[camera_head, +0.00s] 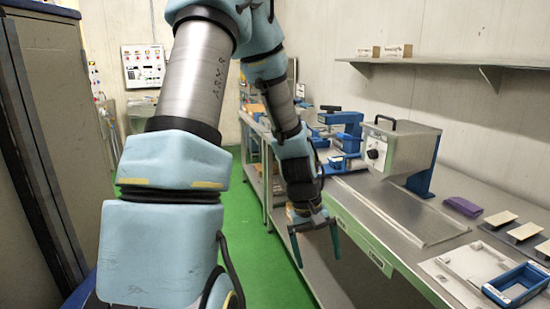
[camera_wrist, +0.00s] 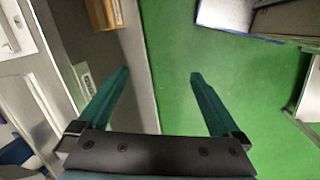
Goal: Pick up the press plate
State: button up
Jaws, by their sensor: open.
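My gripper (camera_head: 317,250) is open and empty, pointing down beside the front edge of the workbench (camera_head: 365,262). In the wrist view its two teal fingers (camera_wrist: 160,75) are spread apart, with only green floor and a grey surface beneath them. I cannot tell for sure which item is the press plate. Candidates on the bench at the right are a blue rectangular frame (camera_head: 517,284), a pale grey moulded tray (camera_head: 470,266) and several dark flat plates (camera_head: 526,231) with cream pieces on them. All lie well to the right of my gripper, apart from it.
A grey machine with a blue stand (camera_head: 405,150) and a black handle stands on the bench, with a metal sheet (camera_head: 440,225) in front. A purple folded item (camera_head: 463,206) lies nearby. Blue devices (camera_head: 342,135) stand farther back. A wall shelf (camera_head: 450,61) overhangs. Green floor (camera_head: 255,262) is clear.

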jog(key=s+a+r+m+t+y, duration=0.1)
jog(key=a+r, duration=0.4)
jog(key=a, duration=0.3)
jog(key=s+a+r+m+t+y, duration=0.1)
jog(key=a+r, duration=0.3)
jog(key=a, duration=0.5)
jog(key=shift+s+r+t, duration=0.3)
jog(key=shift+s+r, duration=0.05)
jog(key=shift+r, duration=0.05)
